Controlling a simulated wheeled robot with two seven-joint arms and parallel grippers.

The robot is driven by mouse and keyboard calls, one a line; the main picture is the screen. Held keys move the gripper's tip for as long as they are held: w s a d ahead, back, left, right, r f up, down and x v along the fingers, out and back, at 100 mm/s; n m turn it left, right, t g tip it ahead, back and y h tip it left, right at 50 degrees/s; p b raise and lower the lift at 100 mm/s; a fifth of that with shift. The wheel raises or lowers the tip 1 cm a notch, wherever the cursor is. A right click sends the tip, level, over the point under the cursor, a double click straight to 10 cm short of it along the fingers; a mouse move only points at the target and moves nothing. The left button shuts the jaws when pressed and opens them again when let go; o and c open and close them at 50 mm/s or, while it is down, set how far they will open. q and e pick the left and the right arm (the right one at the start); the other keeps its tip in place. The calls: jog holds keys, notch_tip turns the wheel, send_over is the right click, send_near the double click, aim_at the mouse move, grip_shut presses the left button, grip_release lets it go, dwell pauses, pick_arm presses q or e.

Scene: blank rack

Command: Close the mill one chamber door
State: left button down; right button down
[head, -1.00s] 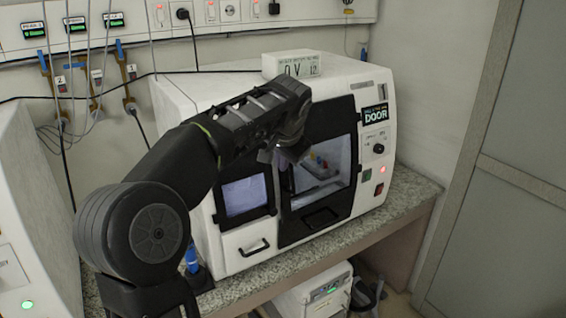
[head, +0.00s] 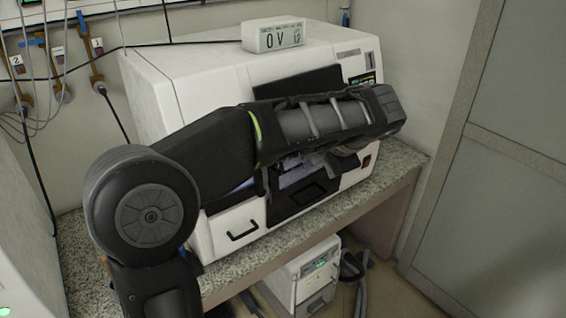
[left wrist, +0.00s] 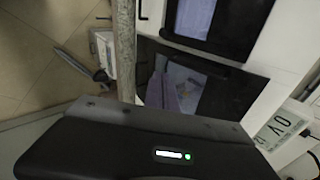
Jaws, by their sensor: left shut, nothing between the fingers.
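Mill one (head: 160,85) is the white machine on the granite counter, with a "1" plate at its upper right. I cannot tell how far the door stands open. My left gripper (head: 345,162) is shut and empty, in front of the right part of the door; whether it touches is unclear. My right gripper is out of view.
A white box (head: 275,36) marked "OV 12" stands on top of the mill. The counter edge (head: 395,180) runs along the front. A smaller white unit (head: 305,275) stands beneath it. A grey door (head: 500,190) is on the right. Cables hang at left.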

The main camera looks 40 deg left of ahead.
pick_arm(q)
jog(key=b, duration=0.7)
send_near(283, 171)
jog(key=s+d+f, duration=0.1)
jog(key=d, duration=0.2)
jog(key=w+a+f, duration=0.1)
jog(key=a, duration=0.1)
jog(key=a+f+p, duration=0.1)
jog(key=a, duration=0.1)
jog(key=w+a+f+p, duration=0.1)
jog(key=a, duration=0.1)
jog(key=shift+w+a+f, duration=0.3)
jog(key=shift+f, duration=0.05)
jog(key=a, duration=0.3)
jog(key=shift+f, duration=0.3)
jog(key=shift+r, duration=0.1)
